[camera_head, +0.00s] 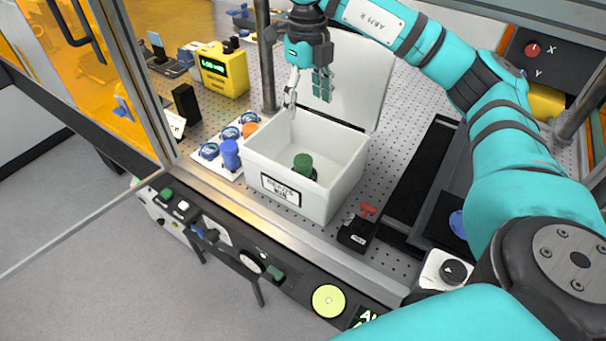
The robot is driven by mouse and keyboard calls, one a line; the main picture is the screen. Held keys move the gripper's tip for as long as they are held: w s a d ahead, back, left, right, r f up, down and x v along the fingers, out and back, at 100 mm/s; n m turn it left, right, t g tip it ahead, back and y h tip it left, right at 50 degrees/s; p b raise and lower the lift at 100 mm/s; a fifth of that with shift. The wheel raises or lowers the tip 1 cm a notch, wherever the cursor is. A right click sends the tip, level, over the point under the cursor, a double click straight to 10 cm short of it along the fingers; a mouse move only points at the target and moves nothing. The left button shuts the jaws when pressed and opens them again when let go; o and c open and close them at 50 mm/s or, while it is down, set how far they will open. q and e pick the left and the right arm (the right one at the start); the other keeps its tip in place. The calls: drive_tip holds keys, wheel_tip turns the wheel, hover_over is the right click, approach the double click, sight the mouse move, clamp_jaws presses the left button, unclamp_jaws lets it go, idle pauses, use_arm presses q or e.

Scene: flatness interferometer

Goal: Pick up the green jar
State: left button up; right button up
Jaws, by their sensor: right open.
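The green jar (303,163) stands inside an open white box (272,160), near its front right part. Its lower part is dark and partly hidden by the box wall. My right gripper (303,100) hangs above the back left of the box, in front of its raised lid (352,85). It is open and empty, its fingers apart and pointing down, higher than the jar and clear of it. My left gripper is not in view.
Blue jar (230,154) and several round dishes sit on a white board left of the box. A yellow meter (222,72) stands behind. A small black device with a red lever (358,228) is right of the box. An orange panel (88,60) stands at left.

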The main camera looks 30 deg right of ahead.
wheel_tip(320, 180, down, 3)
drive_tip(key=b, duration=0.2)
drive_tip(key=p, duration=0.2)
hover_over(303, 159)
drive_tip(key=s, duration=0.1)
wheel_tip(303, 159, down, 4)
wheel_tip(303, 159, down, 8)
drive_tip(key=shift+d+f+p, duration=0.1)
drive_tip(key=shift+f+p, duration=0.05)
drive_tip(key=shift+p, duration=0.75)
drive_tip(key=f+p, duration=0.1)
drive_tip(key=f, duration=0.1)
drive_tip(key=w+f+p, duration=0.1)
drive_tip(key=f, duration=0.1)
drive_tip(key=shift+f+p, duration=0.4)
drive_tip(key=shift+f, duration=0.3)
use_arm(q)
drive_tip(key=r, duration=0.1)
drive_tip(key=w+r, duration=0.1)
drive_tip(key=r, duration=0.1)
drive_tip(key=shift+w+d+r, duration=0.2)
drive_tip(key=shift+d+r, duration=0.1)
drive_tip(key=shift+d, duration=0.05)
use_arm(e)
drive_tip(key=c, duration=1.3)
